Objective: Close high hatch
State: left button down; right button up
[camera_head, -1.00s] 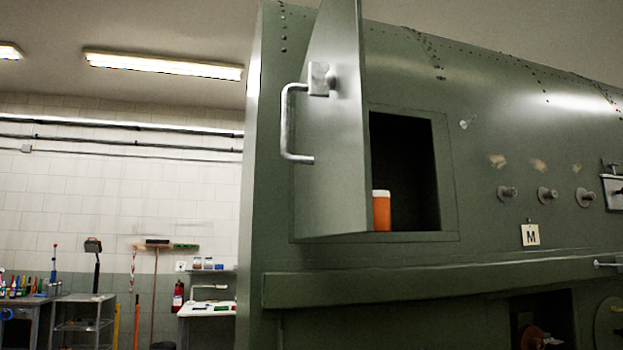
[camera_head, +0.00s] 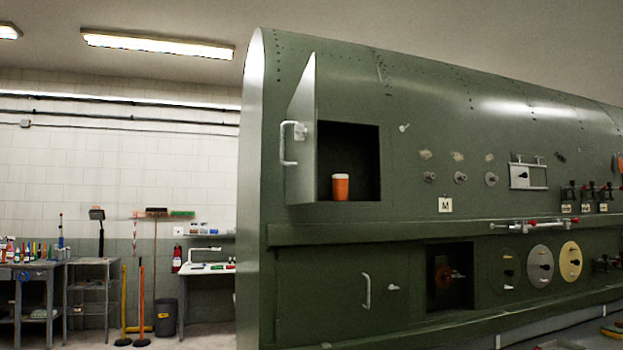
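The high hatch door (camera_head: 302,135) is green and stands swung open to the left of its opening, seen nearly edge-on. Its silver handle (camera_head: 288,146) is on the outer face, toward the left. The opening (camera_head: 349,150) is a dark square recess, and an orange cup with a white top (camera_head: 340,187) stands inside at the lower left. Neither of my grippers shows in the head view.
The green fuselage panel (camera_head: 420,110) fills the right side. A ledge (camera_head: 370,231) runs below the hatch, with a lower closed door with a handle (camera_head: 366,290) and a lower open recess (camera_head: 449,277). Workbenches and a fire extinguisher (camera_head: 176,258) stand at the left wall.

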aim_at(300, 183)
jog(key=z, duration=0.5)
jog(key=i, duration=1)
jog(key=u, duration=0.55)
